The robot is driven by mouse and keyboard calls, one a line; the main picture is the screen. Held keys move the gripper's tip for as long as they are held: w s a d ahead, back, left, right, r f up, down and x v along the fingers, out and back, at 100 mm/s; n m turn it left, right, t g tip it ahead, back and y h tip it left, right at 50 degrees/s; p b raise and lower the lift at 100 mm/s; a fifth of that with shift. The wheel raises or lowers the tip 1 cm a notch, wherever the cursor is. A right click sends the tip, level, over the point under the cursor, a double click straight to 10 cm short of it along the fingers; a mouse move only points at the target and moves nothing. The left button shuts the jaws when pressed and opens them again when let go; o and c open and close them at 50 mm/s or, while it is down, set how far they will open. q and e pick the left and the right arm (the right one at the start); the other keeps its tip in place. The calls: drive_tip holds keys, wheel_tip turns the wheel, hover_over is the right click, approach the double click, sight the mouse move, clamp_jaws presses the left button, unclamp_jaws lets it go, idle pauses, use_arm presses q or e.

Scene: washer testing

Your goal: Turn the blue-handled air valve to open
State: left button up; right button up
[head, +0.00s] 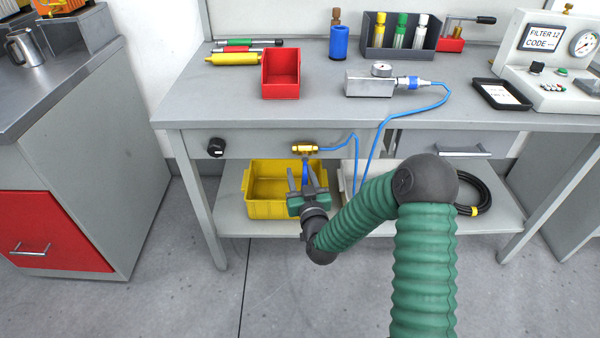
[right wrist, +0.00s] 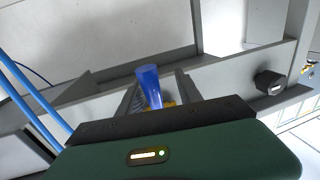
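The brass air valve (head: 306,148) is mounted on the front panel of the workbench, with a blue hose leaving its right side. Its blue handle (head: 305,174) points down below the valve body. My right gripper (head: 306,170) is just under the valve, with its fingers on either side of the handle. In the right wrist view the blue handle (right wrist: 149,84) stands between the two fingers, closer to the left one. A gap shows on the right, so the fingers look open. Whether the left finger touches the handle I cannot tell. My left gripper is not in view.
A yellow bin (head: 258,208) sits on the lower shelf behind my gripper. A black knob (head: 216,147) is on the panel to the left. Blue hoses (head: 381,135) hang to the right of the valve. A drawer handle (head: 464,151) is further right.

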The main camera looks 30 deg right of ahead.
drive_tip(key=shift+d+f, duration=0.25)
drive_tip(key=shift+d, duration=0.25)
clamp_jaws()
drive_tip(key=shift+a, duration=0.15)
idle(0.5)
